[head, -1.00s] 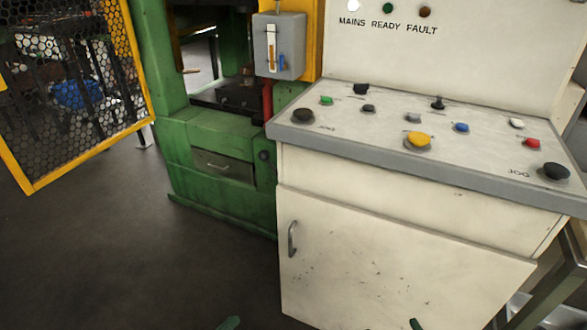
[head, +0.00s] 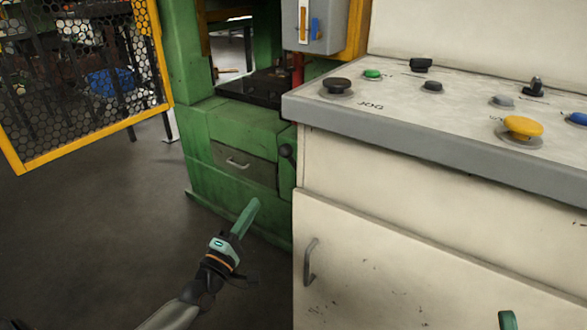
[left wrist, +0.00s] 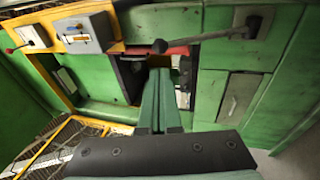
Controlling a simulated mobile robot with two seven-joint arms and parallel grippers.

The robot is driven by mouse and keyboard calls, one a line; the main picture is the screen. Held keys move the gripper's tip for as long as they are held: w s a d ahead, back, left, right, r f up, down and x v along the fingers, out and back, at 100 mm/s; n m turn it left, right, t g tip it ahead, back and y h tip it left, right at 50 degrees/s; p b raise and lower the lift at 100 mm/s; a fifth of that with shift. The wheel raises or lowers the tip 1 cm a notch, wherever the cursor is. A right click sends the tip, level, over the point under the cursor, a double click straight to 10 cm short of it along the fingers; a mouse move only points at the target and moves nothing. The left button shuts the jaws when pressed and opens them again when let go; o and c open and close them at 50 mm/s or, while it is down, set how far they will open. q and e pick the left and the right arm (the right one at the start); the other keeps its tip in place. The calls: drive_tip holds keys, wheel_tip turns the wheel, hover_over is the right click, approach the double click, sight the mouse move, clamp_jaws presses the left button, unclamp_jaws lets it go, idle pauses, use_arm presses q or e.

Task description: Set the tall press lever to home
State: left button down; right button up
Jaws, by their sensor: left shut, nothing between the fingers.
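The press lever (left wrist: 205,38) shows in the left wrist view as a grey rod on the green press, with a black ball knob at one end and a dark hub at the other. In the head view only a dark round knob (head: 286,150) shows beside the press drawer; I cannot tell which part it is. My left gripper (head: 253,203) is shut and empty, in front of the press; its fingers also show in the left wrist view (left wrist: 160,75), pointing near the ball knob, contact unclear. A green tip of my right gripper (head: 508,320) shows at the bottom edge.
The cream control console (head: 400,230) with its buttons stands right of the green press (head: 225,125). A grey switch box (head: 312,25) hangs on the yellow post. A yellow-framed mesh guard (head: 90,150) is at left. The dark floor before the press is open.

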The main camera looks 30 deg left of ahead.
sight(282, 155)
use_arm(q)
drive_tip(key=shift+w+a+r, duration=0.1)
drive_tip(key=shift+w+a, duration=0.1)
drive_tip(key=shift+a, duration=0.05)
drive_tip(key=b+x, duration=0.3)
drive_tip(key=x, duration=1.1)
drive_tip(key=shift+r, duration=0.1)
